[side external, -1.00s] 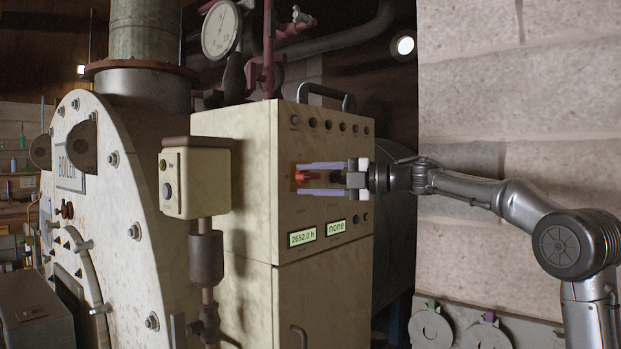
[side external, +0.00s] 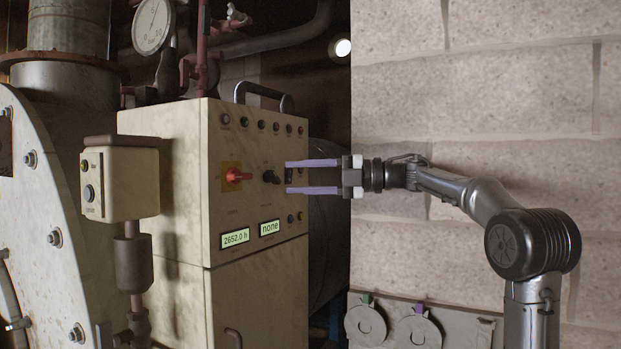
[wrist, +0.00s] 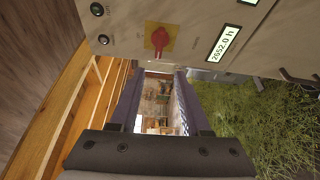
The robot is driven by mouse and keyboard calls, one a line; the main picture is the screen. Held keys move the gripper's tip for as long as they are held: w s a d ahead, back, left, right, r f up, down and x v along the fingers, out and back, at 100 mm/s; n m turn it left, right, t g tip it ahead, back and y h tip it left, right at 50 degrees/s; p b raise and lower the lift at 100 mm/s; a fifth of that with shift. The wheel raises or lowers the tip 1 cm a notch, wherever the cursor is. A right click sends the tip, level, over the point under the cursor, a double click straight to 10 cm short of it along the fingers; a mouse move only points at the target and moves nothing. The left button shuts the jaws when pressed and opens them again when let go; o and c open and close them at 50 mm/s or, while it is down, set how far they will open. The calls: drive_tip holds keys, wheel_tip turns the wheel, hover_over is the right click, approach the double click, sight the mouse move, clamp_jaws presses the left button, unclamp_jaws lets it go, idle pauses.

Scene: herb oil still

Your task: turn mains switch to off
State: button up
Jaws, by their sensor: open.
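The mains switch (side external: 236,175) is a red rotary handle on a yellow plate, on the front of the cream control cabinet (side external: 225,205). Its handle lies roughly sideways in the side view; its position labels are too small to read. The switch also shows in the wrist view (wrist: 159,42), above the fingers. My gripper (side external: 289,177) is open and empty, with its two purple fingers pointing left toward the panel. It is apart from the switch, to its right in the side view. The fingers also show in the wrist view (wrist: 158,80) with nothing between them.
A black knob (side external: 270,177) sits right of the switch. Small buttons line the panel's top, and two lit displays (side external: 235,238) are below, reading "2652.0 h" and "none". A block wall (side external: 480,130) is behind my arm.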

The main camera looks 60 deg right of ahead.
drive_tip(key=shift+v, duration=1.05)
drive_tip(key=shift+w, duration=0.1)
drive_tip(key=s+a+r+m+t+y, duration=0.1)
drive_tip(key=a+r+y, duration=0.15)
drive_tip(key=a, duration=0.65)
drive_tip(key=s+a+r+t+y, duration=0.15)
drive_tip(key=a+r, duration=0.25)
drive_tip(key=a, duration=0.4)
drive_tip(key=s+d+f+m+g+h, duration=0.1)
drive_tip(key=d+f+m+h, duration=0.2)
drive_tip(key=f+m+h, duration=0.5)
drive_tip(key=s+d+f+m+g+h, duration=0.15)
drive_tip(key=f+m+h, duration=0.25)
drive_tip(key=f+m, duration=0.65)
drive_tip(key=s+f+m+g, duration=0.1)
drive_tip(key=s+f+g, duration=0.2)
drive_tip(key=f, duration=0.4)
drive_tip(key=s+a+f+m+g+y, duration=0.1)
drive_tip(key=s+f+g, duration=0.3)
drive_tip(key=s+f, duration=0.2)
drive_tip(key=s+f+m+g, duration=0.1)
drive_tip(key=s+f+g, duration=0.3)
drive_tip(key=f, duration=0.6)
drive_tip(key=shift+s+a+f, duration=0.2)
drive_tip(key=shift+s+a, duration=0.05)
drive_tip(key=shift+a, duration=0.1)
